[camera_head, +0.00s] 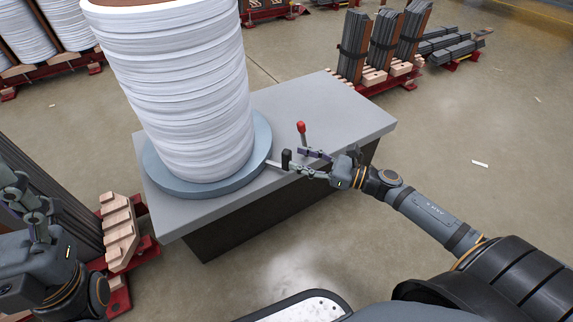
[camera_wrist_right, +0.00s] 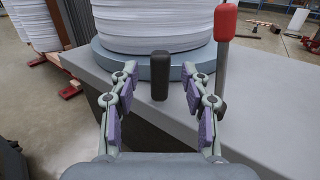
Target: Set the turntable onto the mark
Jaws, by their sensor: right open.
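The turntable (camera_head: 263,140) is a round blue-grey disc on a grey table, with a tall white stack (camera_head: 190,100) on it. A short bar with an upright black handle (camera_head: 286,158) sticks out from its rim. A grey post with a red cap (camera_head: 301,127) stands on the table to the right of the handle; no other mark is clear. My right gripper (camera_head: 299,160) is open at the handle. In the right wrist view the handle (camera_wrist_right: 160,76) shows between the spread fingers, with gaps both sides. My left gripper (camera_head: 30,205) is at the left edge, its opening unclear.
The grey table (camera_head: 330,110) has free room right of the turntable. Dark laminated stacks on red racks (camera_head: 385,50) stand behind it. Another rack with wooden blocks (camera_head: 120,230) is at the front left. The floor to the right is mostly clear.

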